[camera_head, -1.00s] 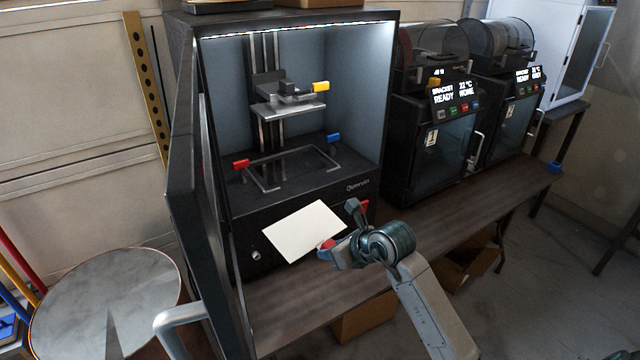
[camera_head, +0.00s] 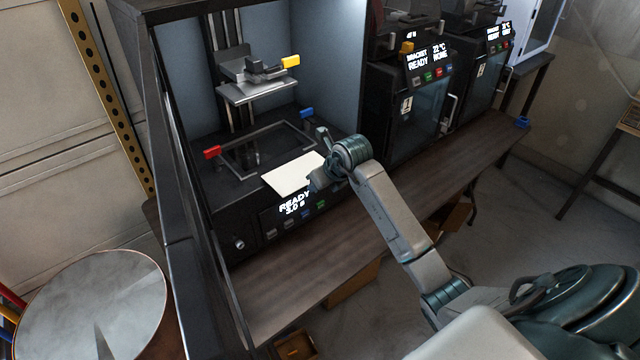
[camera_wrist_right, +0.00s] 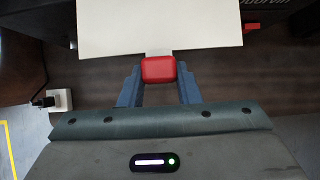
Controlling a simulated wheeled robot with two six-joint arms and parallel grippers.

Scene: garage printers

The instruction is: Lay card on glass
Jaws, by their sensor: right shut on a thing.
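The cream card (camera_head: 293,176) is flat, with a red tab (camera_wrist_right: 158,69) on its near edge. My right gripper (camera_head: 318,180) is shut on that tab; the card (camera_wrist_right: 160,25) extends ahead of the fingers in the wrist view. The card is at the front of the open printer, over its front ledge and just in front of the glass. The glass (camera_head: 262,156) lies in a grey rectangular frame on the printer floor, with a red clip (camera_head: 212,152) at left and a blue clip (camera_head: 307,113) at right. My left gripper is not in view.
The printer's open door (camera_head: 172,165) stands along the left. A raised platform with a yellow clip (camera_head: 290,61) hangs above the glass. Two smaller printers (camera_head: 425,95) stand to the right on the dark bench (camera_head: 395,215). A round table (camera_head: 95,310) is at lower left.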

